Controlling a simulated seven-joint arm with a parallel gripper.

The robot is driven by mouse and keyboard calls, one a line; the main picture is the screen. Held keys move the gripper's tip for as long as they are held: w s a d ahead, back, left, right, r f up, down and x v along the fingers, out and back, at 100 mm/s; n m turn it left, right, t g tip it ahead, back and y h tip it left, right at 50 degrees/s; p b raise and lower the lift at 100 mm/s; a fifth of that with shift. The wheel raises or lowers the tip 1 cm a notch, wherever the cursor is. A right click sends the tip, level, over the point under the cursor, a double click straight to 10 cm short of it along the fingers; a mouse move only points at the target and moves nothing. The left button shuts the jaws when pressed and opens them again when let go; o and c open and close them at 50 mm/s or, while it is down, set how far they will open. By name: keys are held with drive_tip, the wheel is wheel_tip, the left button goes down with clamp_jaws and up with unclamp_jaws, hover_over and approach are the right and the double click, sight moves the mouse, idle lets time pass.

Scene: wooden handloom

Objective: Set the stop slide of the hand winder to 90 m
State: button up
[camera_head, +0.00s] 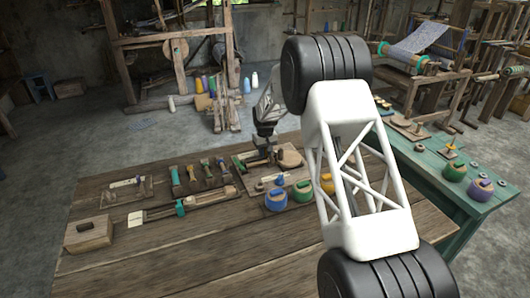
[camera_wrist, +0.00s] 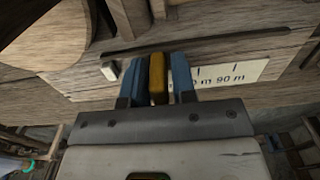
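The hand winder (camera_head: 290,158) stands at the back right of the wooden table. In the wrist view its upright wooden side has a long dark slot (camera_wrist: 215,42) and a pale scale plate (camera_wrist: 250,71) marked "90 m" on the right. A brass-coloured stop slide (camera_wrist: 158,80) lies between the two blue fingers of my gripper (camera_wrist: 158,92), left of the 90 m marking. The fingers look closed against both its sides. They cover the left part of the scale. In the head view my gripper (camera_head: 264,143) is down at the winder.
A small pale block (camera_wrist: 109,70) sits at the slot's left end. Blue (camera_head: 276,200) and green (camera_head: 303,191) pots stand in front of the winder, and several hand tools (camera_head: 208,174) lie left. The table's front (camera_head: 190,260) is clear.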

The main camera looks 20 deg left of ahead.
sight(247, 161)
clamp_jaws()
drive_tip(key=s+a, duration=0.6)
drive_tip(key=shift+o, duration=1.7)
unclamp_jaws()
drive_tip(key=shift+r, duration=0.1)
wheel_tip(247, 161, up, 8)
drive_tip(key=shift+f, duration=0.2)
